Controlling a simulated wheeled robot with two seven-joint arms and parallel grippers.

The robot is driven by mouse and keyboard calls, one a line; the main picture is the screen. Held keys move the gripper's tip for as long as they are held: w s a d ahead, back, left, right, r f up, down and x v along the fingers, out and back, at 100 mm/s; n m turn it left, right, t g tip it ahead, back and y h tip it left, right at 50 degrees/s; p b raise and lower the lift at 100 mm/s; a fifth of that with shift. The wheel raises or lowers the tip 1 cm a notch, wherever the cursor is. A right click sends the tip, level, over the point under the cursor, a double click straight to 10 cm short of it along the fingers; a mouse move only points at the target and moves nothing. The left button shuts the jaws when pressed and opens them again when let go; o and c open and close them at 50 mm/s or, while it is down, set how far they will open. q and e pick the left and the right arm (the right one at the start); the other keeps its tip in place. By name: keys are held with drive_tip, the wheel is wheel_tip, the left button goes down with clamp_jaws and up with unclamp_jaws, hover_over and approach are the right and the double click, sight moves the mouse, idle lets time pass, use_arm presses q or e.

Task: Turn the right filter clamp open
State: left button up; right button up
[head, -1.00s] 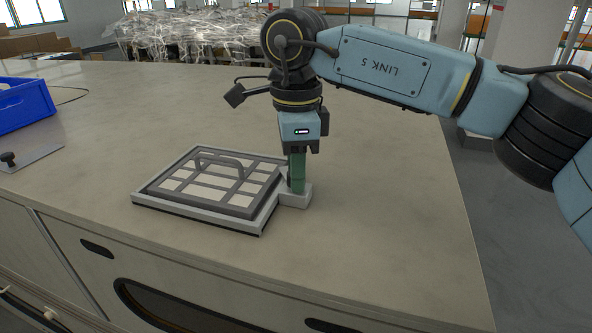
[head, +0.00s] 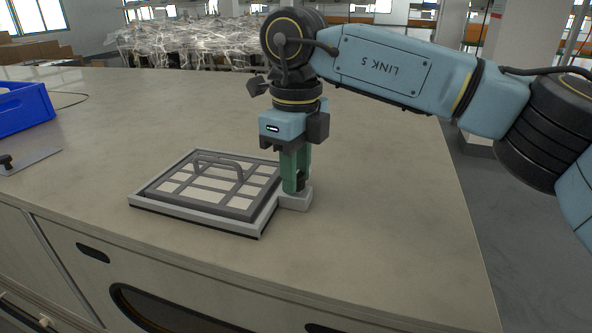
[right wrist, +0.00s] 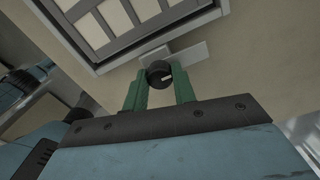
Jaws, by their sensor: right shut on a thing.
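The filter (head: 208,210) is a flat grey frame with pale panes and an arched handle (head: 219,162), lying on the worktop. A light grey block (head: 297,202) sticks out from its right side. My right gripper (head: 295,190) points straight down over this block, its green fingers low against it. In the right wrist view, the right filter clamp's dark round knob (right wrist: 158,73) sits between the green fingertips, which are shut on it. The filter's edge also shows there (right wrist: 150,49). The fingers hide most of the clamp in the head view. My left gripper is out of view.
The worktop (head: 370,220) is clear around the filter, with its right edge beyond my right arm. A blue bin (head: 25,108) and a flat grey plate with a black knob (head: 30,161) stand at the far left.

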idle(0.4)
drive_tip(key=o, duration=1)
wheel_tip(320, 180, up, 14)
drive_tip(key=shift+f+p, duration=0.25)
drive_tip(key=shift+p, duration=0.35)
